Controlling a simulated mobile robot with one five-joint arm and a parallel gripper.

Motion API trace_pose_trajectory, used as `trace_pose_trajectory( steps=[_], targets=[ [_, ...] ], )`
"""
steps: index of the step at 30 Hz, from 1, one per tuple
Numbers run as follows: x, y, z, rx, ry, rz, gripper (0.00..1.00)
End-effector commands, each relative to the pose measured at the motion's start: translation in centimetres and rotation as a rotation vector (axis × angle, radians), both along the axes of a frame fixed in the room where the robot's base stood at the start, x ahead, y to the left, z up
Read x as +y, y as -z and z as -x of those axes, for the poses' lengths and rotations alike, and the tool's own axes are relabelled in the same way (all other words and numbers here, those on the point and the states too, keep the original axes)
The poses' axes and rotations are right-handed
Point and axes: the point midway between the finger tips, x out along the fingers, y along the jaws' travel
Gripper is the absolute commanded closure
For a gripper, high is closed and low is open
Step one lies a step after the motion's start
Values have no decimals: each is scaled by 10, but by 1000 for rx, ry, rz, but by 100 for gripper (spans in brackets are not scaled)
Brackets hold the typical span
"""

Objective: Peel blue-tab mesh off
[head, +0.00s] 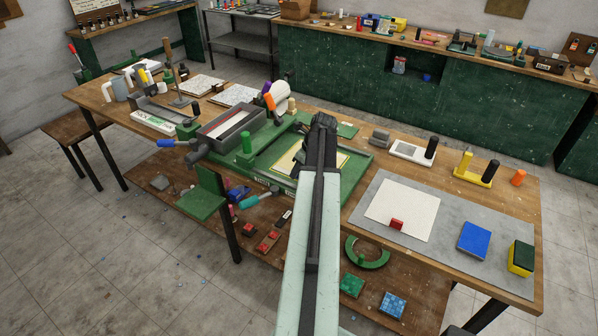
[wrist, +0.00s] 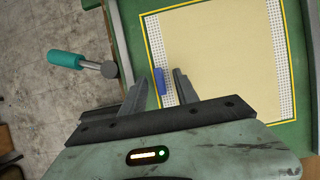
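The blue tab (wrist: 160,81) stands at the left edge of the mesh in the wrist view. White dotted mesh (wrist: 281,62) shows along both sides of a beige sheet (wrist: 220,55), inside a yellow border in the green bed. In the head view my arm partly covers this bed, and the beige sheet (head: 287,160) shows beside it. My gripper (wrist: 160,76) is open and empty, one finger on each side of the tab. I cannot tell whether a finger touches it. It also shows from behind in the head view (head: 325,122), where the tab is hidden.
A teal-handled lever (wrist: 66,60) sticks out left of the bed. A white sheet with a red tab (head: 397,224) lies on a grey mat (head: 365,212) at right, near a blue block (head: 474,240). A roller press (head: 235,122) stands left of the bed.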

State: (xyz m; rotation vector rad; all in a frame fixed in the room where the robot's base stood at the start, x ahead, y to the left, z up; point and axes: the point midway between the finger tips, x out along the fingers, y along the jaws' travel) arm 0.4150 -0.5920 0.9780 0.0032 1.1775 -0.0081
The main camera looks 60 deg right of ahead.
Motion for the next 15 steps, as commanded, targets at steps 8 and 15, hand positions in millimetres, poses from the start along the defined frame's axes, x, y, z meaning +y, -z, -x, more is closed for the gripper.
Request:
trace_pose_trajectory(
  steps=[8, 15],
  targets=[
    [0, -1, 0, 0, 0, 0, 100],
    [0, -1, 1, 0, 0, 0, 100]
  ],
)
